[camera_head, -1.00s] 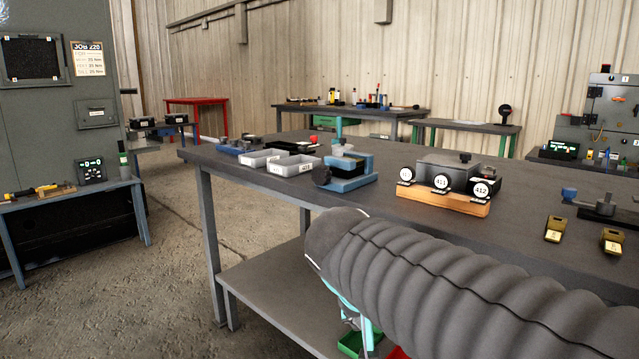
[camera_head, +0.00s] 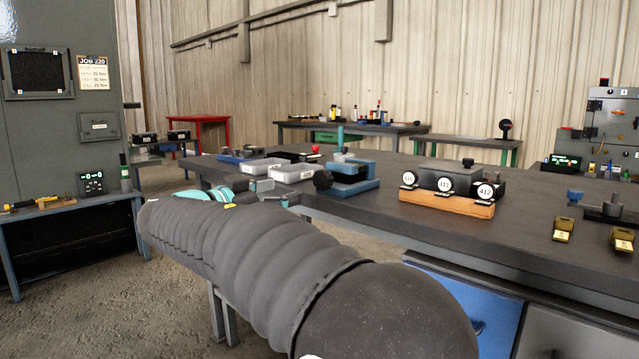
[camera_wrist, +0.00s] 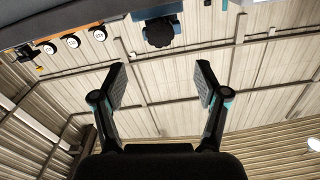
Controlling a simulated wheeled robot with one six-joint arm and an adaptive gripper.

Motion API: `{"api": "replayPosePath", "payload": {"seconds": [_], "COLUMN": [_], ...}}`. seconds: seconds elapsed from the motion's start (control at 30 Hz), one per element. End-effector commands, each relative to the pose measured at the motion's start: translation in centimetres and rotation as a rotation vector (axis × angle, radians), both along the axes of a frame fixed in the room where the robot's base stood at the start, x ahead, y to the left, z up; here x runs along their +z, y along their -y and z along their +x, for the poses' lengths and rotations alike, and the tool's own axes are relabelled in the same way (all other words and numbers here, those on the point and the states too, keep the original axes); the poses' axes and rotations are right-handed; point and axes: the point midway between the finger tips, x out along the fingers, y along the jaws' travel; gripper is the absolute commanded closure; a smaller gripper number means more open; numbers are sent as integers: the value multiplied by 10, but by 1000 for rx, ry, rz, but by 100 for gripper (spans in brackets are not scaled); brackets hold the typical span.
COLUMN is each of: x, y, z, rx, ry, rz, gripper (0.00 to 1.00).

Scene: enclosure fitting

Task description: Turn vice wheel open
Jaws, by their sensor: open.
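The blue vice (camera_head: 352,182) stands on the dark workbench near its front edge. Its black knobbed wheel (camera_head: 322,180) is on the left side of the vice in the head view. In the wrist view the wheel (camera_wrist: 158,34) and part of the vice (camera_wrist: 155,11) show at the top, upside down. My gripper (camera_head: 277,191) is to the left of the wheel in the head view, by the bench edge, partly hidden by my arm. In the wrist view my gripper (camera_wrist: 161,75) has its two fingers wide apart and empty, with the wheel beyond them, apart from both.
Grey trays (camera_head: 294,173) lie just left of the vice, behind my gripper. An orange block with numbered dials (camera_head: 445,200) stands to the right of the vice. Yellow tags (camera_head: 563,229) lie farther right. Bare bench top lies between the dials and tags.

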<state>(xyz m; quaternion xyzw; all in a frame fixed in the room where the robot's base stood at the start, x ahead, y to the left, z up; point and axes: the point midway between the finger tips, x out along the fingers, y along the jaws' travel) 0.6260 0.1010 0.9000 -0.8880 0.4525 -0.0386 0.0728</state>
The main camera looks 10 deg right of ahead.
Motion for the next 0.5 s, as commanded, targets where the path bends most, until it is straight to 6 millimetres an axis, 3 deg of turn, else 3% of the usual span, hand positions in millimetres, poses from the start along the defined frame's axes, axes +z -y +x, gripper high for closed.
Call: {"api": "replayPosePath", "payload": {"seconds": [0.5], "x": [0], "y": [77], "z": [55], "rx": [-3], "ry": [-4], "rz": [0], "gripper": [27]}}
